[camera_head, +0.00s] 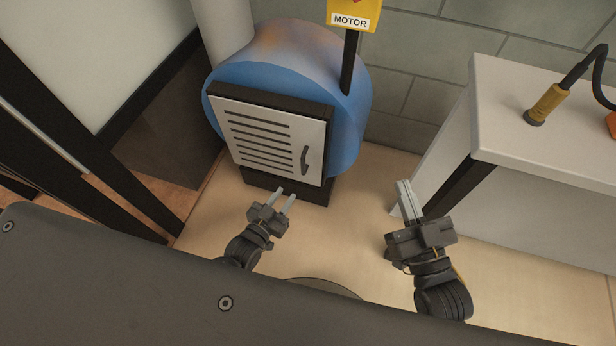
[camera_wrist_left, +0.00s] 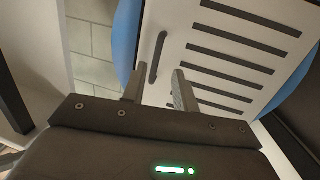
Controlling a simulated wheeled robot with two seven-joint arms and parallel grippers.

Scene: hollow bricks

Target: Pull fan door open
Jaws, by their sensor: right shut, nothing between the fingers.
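The fan door (camera_head: 266,138) is a white slotted panel in a dark frame on the front of a blue round fan housing (camera_head: 348,140). It looks closed. Its dark handle (camera_head: 305,159) is upright near the door's right edge; the left wrist view also shows the handle (camera_wrist_left: 157,57). My left gripper (camera_head: 285,198) is open and empty, in front of and below the door, apart from the handle. In the left wrist view its fingers (camera_wrist_left: 155,88) point toward the door near the handle. My right gripper (camera_head: 405,188) is shut and empty, right of the fan, near the white bench.
A white bench (camera_head: 540,110) with a dark leg stands at the right, holding a yellow-and-black cable connector (camera_head: 547,103). A yellow MOTOR sign (camera_head: 351,15) stands on a black post by the fan. Dark frame posts are at the left. Bare floor (camera_head: 365,215) lies between fan and bench.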

